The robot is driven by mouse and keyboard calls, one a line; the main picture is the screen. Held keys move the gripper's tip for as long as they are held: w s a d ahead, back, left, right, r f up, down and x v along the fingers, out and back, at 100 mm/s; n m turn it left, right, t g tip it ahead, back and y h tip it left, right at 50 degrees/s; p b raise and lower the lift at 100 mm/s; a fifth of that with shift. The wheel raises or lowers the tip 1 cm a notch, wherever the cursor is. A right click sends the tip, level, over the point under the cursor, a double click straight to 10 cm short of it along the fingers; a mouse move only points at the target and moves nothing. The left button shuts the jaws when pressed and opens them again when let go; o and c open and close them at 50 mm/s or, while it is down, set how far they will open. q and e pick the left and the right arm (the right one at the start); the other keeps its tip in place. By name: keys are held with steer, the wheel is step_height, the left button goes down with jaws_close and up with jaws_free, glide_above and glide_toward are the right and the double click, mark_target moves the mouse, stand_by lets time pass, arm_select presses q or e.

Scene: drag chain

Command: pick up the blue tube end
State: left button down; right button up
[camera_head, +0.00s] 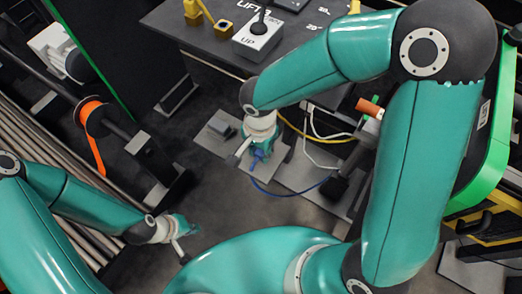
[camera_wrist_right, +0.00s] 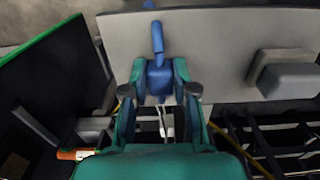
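The blue tube end (camera_wrist_right: 158,78) sits between the two teal fingers of my right gripper (camera_wrist_right: 160,72) in the right wrist view. Its narrower blue part (camera_wrist_right: 157,37) sticks out past the fingertips over a grey plate. The fingers lie close along both sides of it; whether they press on it I cannot tell. In the head view my right gripper (camera_head: 259,148) points down at the grey plate, with blue (camera_head: 257,156) showing at its tips. My left gripper (camera_head: 185,234) is at lower left, away from the tube end, and I see nothing in it.
A thin blue tube (camera_head: 285,193) curves over the floor, near white and yellow cables (camera_head: 318,135). A grey plate (camera_head: 215,143) lies around the right gripper. An orange band (camera_head: 92,135) hangs at left. A dark table (camera_head: 205,40) stands behind. Floor between the grippers is clear.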

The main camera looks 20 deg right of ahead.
mark_target(260, 153)
steer(key=shift+c, duration=0.6)
steer(key=shift+r, duration=0.15)
steer(key=shift+w+r, duration=0.1)
steer(key=shift+r, duration=0.5)
step_height(260, 153, up, 19)
steer(key=p, duration=0.1)
steer(key=shift+f, duration=0.2)
steer(key=shift+o, duration=1.1)
jaws_close()
